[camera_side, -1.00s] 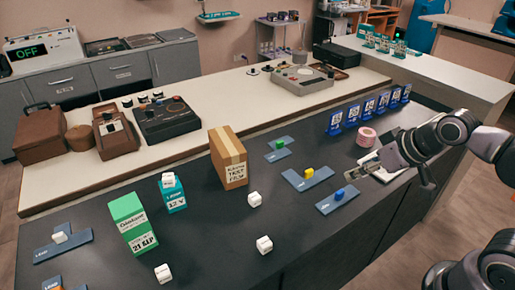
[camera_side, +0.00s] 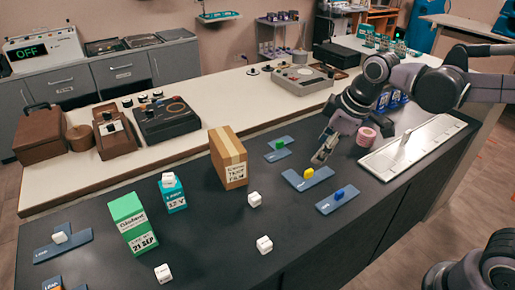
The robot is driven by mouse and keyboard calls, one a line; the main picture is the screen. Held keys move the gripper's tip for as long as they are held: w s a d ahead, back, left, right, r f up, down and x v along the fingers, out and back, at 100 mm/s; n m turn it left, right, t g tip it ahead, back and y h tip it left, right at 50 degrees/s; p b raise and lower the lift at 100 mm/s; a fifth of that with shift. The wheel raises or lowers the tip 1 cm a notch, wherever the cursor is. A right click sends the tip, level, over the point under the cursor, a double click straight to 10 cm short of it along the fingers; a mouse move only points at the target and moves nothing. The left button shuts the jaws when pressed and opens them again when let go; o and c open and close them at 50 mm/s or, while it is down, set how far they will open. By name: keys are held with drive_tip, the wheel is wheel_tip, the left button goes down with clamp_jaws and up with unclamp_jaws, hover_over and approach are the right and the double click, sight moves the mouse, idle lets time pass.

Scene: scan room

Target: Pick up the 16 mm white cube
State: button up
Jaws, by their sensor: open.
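Several white cubes with dark markings are in view, and I cannot tell which is the 16 mm one. Loose on the dark counter are a middle white cube (camera_side: 254,199), a right-hand white cube (camera_side: 264,245) and a front white cube (camera_side: 163,273). Another white cube (camera_side: 168,180) sits on top of a small teal box (camera_side: 175,199). One more white cube (camera_side: 60,237) rests on a blue-grey plate at the far left. My gripper (camera_side: 321,156) is open, pointing down near the yellow cube, to the right of and apart from all the white cubes.
A brown carton (camera_side: 228,160) and a green box (camera_side: 133,222) stand upright among the cubes. Green (camera_side: 280,143), yellow (camera_side: 308,173) and blue (camera_side: 339,194) cubes lie on blue-grey plates. A pink roll (camera_side: 367,136) and a white tray (camera_side: 444,130) are at the right.

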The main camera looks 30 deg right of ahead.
drive_tip(key=w+a+f+n+g, duration=0.2)
drive_tip(key=w+a+f+n, duration=0.1)
drive_tip(key=w+a+n, duration=0.4)
drive_tip(key=n+g, duration=0.2)
drive_tip(key=n, duration=0.2)
hover_over(255, 196)
drive_tip(key=shift+h, duration=0.3)
drive_tip(key=f, duration=0.7)
drive_tip(key=w+f, duration=0.1)
drive_tip(key=f, duration=0.3)
drive_tip(key=shift+a+f, duration=0.1)
drive_tip(key=shift+s+f, duration=0.25)
drive_tip(key=shift+f, duration=1.2)
drive_tip(key=shift+s+f, duration=0.2)
drive_tip(key=shift+f, duration=1.2)
drive_tip(key=c, duration=1)
